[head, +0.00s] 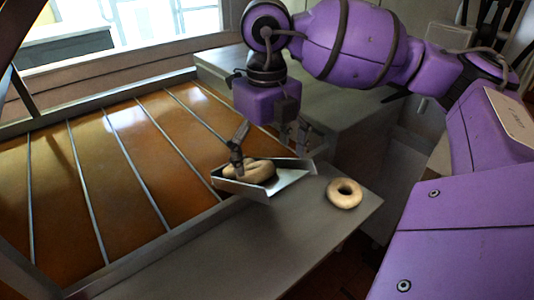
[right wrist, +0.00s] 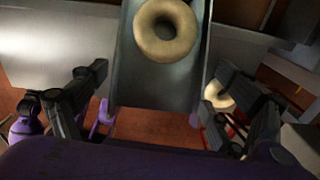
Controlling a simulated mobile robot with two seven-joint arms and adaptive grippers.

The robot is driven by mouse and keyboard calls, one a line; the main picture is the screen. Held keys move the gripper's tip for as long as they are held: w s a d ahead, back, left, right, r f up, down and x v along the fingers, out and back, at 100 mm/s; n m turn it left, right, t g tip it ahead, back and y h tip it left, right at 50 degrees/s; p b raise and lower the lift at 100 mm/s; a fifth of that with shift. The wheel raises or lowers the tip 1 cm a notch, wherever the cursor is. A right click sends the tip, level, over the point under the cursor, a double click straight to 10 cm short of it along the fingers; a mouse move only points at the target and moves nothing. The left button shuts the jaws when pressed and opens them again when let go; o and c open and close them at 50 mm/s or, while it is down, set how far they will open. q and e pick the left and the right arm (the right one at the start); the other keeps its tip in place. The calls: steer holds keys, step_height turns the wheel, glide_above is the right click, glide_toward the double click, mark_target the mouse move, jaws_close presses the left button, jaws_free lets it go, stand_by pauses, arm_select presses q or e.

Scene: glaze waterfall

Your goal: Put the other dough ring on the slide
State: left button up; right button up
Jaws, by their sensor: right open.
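One dough ring (head: 262,172) lies on the grey metal slide (head: 288,182), towards its left end. The right wrist view also shows this ring (right wrist: 147,40) on the slide (right wrist: 163,85). The other dough ring (head: 344,202) lies flat on the grey counter, just right of the slide. In the right wrist view this ring (right wrist: 217,96) is partly hidden behind a finger. My right gripper (head: 270,150) is open and points down over the slide. One finger shows in front of the ring on the slide; whether it touches is unclear. My left gripper is not in view.
The grey counter (head: 270,235) is clear in front of the slide and ends at an edge near the right ring. A trough of brown glaze (head: 110,180) with metal bars across it lies to the left. A grey block (head: 325,115) stands behind.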

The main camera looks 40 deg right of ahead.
step_height(320, 180, up, 12)
stand_by(0.6)
stand_by(1.7)
